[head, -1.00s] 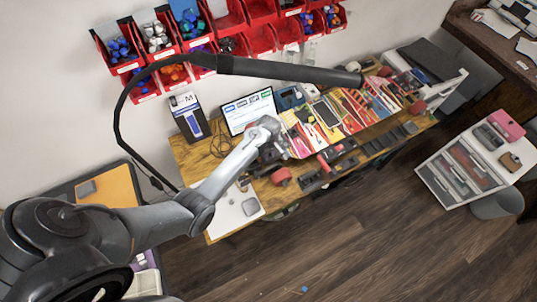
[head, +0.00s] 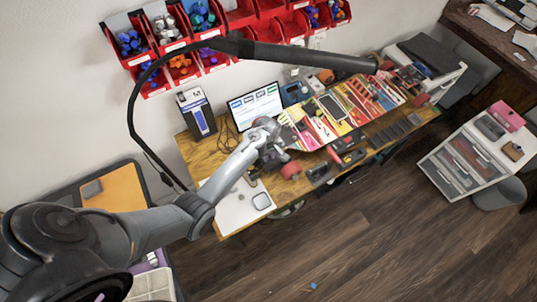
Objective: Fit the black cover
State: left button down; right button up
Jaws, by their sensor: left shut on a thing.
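My left gripper (head: 272,156) is over the workbench, in front of the laptop and just beyond the white mat (head: 232,213). It is shut on a small dark thing, mostly hidden by the wrist; I cannot tell for sure that this is the black cover. A small light-grey, rounded square part with a dark rim (head: 262,201) lies on the right side of the mat. Small dark pieces lie near the mat's far edge, too small to make out. My right gripper is not in view.
An open laptop (head: 255,107) and an upright box (head: 197,112) stand behind the gripper. A black lamp arm (head: 300,55) spans above the bench. Tools and colourful trays crowd the bench to the right. Red bins (head: 180,68) hang on the wall. The mat's front part is mostly clear.

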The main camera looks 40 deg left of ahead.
pick_arm(q)
jog(key=shift+r, duration=0.1)
dwell(0.5)
jog(key=shift+p, duration=0.35)
dwell(0.3)
dwell(0.3)
jog(key=shift+f, duration=0.2)
dwell(0.3)
jog(key=shift+f, duration=0.45)
dwell(0.4)
jog(key=shift+p, duration=0.5)
dwell(0.6)
jog(key=shift+f, duration=0.15)
